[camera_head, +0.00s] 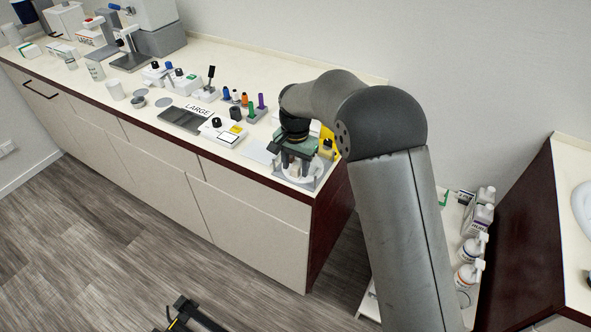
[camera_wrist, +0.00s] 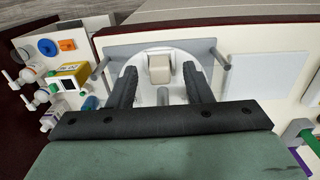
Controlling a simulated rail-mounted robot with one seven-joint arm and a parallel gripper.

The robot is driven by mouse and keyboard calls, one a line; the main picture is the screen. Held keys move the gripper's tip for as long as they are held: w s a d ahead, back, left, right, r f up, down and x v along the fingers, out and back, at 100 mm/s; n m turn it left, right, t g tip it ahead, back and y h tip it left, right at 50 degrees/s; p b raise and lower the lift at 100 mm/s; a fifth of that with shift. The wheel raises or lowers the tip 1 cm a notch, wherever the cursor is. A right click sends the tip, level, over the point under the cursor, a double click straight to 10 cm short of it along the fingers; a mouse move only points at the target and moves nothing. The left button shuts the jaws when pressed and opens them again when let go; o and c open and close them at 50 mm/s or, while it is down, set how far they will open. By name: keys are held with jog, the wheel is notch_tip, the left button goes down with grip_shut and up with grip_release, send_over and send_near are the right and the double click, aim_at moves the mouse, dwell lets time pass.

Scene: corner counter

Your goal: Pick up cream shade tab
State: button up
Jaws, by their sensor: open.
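A cream shade tab (camera_wrist: 159,68), small and block-like, shows in the wrist view on a white rounded holder (camera_wrist: 147,95) with a grey base. My gripper (camera_wrist: 160,74) is open, with one dark finger on each side of the tab. I cannot tell whether either finger touches it. In the head view, my gripper (camera_head: 297,164) points down over the holder (camera_head: 317,170) at the right end of the counter. The tab cannot be made out there, as the gripper and arm cover that spot.
A white sheet (camera_wrist: 267,79) lies right of the holder in the wrist view. Bottles and a yellow-edged box (camera_wrist: 70,78) stand to the left. In the head view, a grey tray (camera_head: 184,119) and several small coloured items crowd the counter (camera_head: 235,155).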

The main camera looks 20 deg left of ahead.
grip_shut()
jog(key=shift+r, duration=0.2)
